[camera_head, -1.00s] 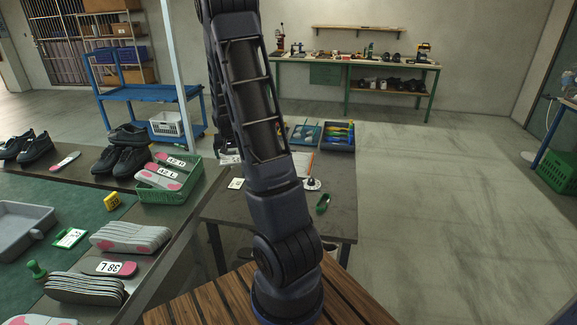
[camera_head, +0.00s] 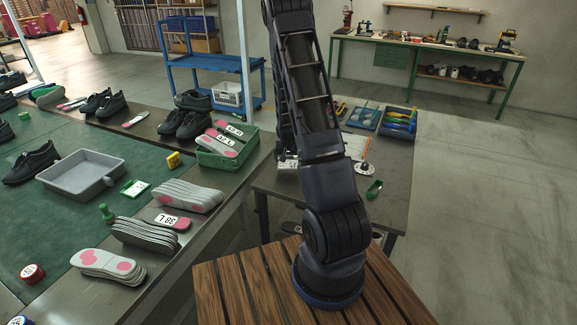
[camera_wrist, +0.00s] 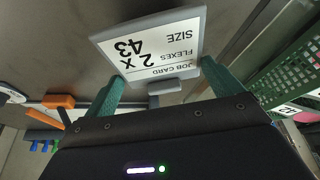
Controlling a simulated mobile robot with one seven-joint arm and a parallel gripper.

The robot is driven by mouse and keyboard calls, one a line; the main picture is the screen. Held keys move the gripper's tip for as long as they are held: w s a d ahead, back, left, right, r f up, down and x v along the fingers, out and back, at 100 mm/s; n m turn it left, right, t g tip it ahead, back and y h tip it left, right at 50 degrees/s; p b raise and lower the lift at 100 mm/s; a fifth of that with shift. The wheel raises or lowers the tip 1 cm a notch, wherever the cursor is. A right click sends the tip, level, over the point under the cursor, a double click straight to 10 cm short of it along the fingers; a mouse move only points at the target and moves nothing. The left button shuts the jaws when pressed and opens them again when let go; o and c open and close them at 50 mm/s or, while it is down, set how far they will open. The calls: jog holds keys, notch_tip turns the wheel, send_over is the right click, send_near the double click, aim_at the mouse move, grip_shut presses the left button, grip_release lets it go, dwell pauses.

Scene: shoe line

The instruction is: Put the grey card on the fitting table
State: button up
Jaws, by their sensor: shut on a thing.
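My gripper (camera_wrist: 163,82) is shut on the grey card (camera_wrist: 192,66), a grey-framed plate with a white face. In the wrist view its print reads upside down: job card, flexes, 2 x, size 43. The teal fingers stand at either side of its near edge. In the head view the gripper and card are mostly hidden behind my arm, over the dark grey table (camera_head: 392,195). A long table with a green top (camera_head: 75,213) fills the left side. No label shows which one is the fitting table.
The long table bears a grey tray (camera_head: 113,179), a green card (camera_head: 134,188), insole stacks (camera_head: 183,196), black shoes and a green basket (camera_head: 228,160). Floor at right is clear.

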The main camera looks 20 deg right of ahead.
aim_at(288, 162)
jog(key=shift+f, duration=1.9)
jog(key=shift+f, duration=0.1)
jog(key=o, duration=0.8)
